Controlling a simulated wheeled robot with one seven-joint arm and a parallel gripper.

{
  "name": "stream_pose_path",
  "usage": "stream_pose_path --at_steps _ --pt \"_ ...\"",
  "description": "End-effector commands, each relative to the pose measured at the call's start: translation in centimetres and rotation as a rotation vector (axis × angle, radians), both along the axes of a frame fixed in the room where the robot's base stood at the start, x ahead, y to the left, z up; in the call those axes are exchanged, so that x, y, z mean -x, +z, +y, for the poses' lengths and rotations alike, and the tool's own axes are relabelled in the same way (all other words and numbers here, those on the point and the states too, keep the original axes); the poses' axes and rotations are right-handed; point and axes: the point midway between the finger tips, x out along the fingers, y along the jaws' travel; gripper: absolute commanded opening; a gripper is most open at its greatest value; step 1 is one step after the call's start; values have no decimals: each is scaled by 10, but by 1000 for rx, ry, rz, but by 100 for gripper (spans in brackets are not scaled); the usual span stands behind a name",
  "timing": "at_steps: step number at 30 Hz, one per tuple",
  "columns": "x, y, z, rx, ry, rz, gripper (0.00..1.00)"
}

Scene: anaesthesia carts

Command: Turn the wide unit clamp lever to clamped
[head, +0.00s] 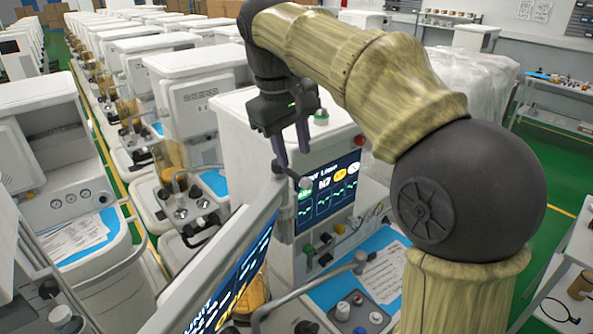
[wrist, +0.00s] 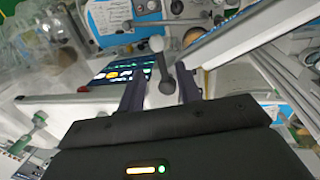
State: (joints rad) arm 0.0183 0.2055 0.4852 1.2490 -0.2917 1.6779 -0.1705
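The clamp lever (head: 292,177) is a short dark arm with a dark hub and a pale grey ball knob, at the side of a white unit (head: 242,140) beside its lit screen (head: 330,190). My gripper (head: 291,156) points down just above the lever, its two dark fingers apart. In the wrist view the lever (wrist: 162,66) lies between the open fingertips (wrist: 159,72), its grey knob pointing away past them. A gap shows between the lever and the right finger; contact on the left side is unclear. Any clamped or unclamped marking is not readable.
A tilted monitor (head: 225,275) stands close in front, left of the lever; its edge (wrist: 225,38) is near the right finger. A red knob (head: 359,141) and a green-based knob (head: 321,117) sit on the unit. Rows of similar carts (head: 185,85) fill the left.

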Motion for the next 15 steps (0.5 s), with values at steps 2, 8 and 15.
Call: stream_pose_path --at_steps 2,8,15 --pt "-1 -13 -3 2 -2 3 34" --pt "-4 -39 -7 2 -1 2 34" --pt "-5 -49 -8 -1 0 1 34"
